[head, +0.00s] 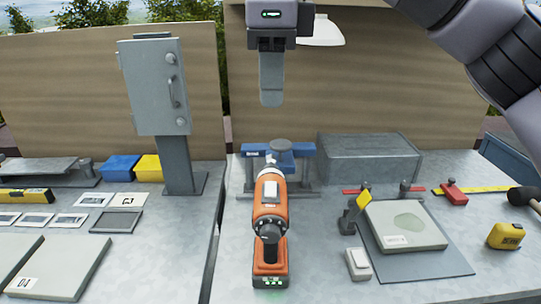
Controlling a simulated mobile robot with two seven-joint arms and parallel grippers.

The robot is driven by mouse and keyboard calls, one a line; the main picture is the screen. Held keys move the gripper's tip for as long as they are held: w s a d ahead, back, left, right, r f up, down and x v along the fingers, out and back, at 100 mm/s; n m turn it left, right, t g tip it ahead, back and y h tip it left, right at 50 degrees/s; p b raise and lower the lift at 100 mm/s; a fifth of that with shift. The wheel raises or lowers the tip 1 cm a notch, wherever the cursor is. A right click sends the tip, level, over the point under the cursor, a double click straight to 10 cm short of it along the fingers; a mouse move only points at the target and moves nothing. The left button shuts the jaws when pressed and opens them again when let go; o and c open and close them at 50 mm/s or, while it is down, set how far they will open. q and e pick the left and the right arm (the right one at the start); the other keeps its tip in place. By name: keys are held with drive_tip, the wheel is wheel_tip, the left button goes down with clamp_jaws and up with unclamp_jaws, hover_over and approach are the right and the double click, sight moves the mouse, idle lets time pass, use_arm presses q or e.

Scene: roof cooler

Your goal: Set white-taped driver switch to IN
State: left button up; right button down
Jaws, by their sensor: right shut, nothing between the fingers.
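The orange and black driver (270,222) stands on its battery base near the middle of the front bench, with small green lights on the base. A white patch of tape (271,194) lies on the top of its body. I cannot make out the direction switch or its position. My right gripper (271,98) points down, shut and empty, well above and behind the driver, apart from it. My left gripper is not in view.
A blue clamp stand (288,158) is just behind the driver. A grey block (368,160), a stone slab (404,224) and a yellow tape measure (506,236) lie to the right. A grey box on a post (155,86) stands left. A gap (213,262) separates the benches.

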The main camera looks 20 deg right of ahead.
drive_tip(key=b, duration=0.2)
approach(271, 183)
drive_tip(key=shift+f, duration=0.5)
use_arm(q)
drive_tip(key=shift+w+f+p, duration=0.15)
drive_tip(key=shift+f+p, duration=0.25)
drive_tip(key=shift+p, duration=0.15)
use_arm(e)
drive_tip(key=shift+w+d+f, duration=0.1)
drive_tip(key=shift+w+f, duration=0.1)
drive_tip(key=shift+f, duration=1.25)
drive_tip(key=shift+w+f, duration=0.15)
drive_tip(key=shift+f, duration=1.3)
drive_tip(key=shift+w, duration=0.1)
